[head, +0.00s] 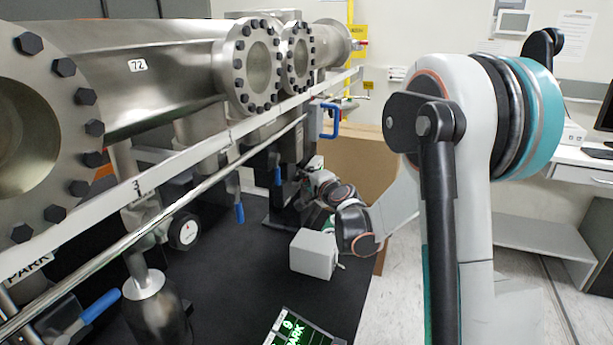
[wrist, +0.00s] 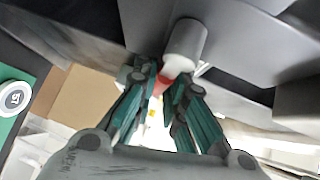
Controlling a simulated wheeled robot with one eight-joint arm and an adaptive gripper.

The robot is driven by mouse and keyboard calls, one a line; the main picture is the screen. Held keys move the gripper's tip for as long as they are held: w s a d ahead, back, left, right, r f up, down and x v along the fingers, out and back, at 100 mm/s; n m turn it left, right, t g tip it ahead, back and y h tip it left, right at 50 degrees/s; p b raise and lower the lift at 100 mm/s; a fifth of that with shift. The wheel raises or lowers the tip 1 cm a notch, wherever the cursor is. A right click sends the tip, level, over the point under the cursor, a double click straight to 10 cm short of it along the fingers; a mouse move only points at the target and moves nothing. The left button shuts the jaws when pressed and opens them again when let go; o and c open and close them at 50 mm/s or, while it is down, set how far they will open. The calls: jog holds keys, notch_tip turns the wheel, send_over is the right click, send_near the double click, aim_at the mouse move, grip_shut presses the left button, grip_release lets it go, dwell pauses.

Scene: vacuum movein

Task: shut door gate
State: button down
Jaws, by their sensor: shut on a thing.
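A grey upright metal housing (head: 296,140) stands below the steel vacuum pipe, with a dark bracket at its foot. I cannot tell for sure which part is the door gate. My arm reaches down to this housing, and my gripper (head: 308,183) is at its lower right side, small and partly hidden. In the wrist view my gripper (wrist: 167,82) has its two green fingers closed around a small red part (wrist: 163,84). This red part sits at the end of a pale grey cylinder (wrist: 186,45) under a grey metal surface. The fingertips partly hide it.
Flanged steel pipes (head: 165,80) and a long rail (head: 190,160) run along the left. A blue handle (head: 331,121) sticks out above my gripper. A light grey box (head: 314,254) and a green-lit panel (head: 292,330) are nearby. A cardboard-brown panel (head: 358,160) stands behind.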

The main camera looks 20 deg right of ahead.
jog(key=s+a+f+m+g+y+p, duration=0.5)
jog(key=m+g+y, duration=0.3)
jog(key=g, duration=0.3)
jog(key=shift+f+g, duration=0.3)
jog(key=shift+f, duration=0.55)
jog(key=shift+s+a, duration=0.15)
jog(key=shift+a, duration=0.05)
dwell(0.4)
jog(key=c, duration=1.6)
grip_release()
jog(key=shift+c, duration=0.2)
jog(key=shift+a, duration=0.1)
jog(key=shift+r, duration=0.1)
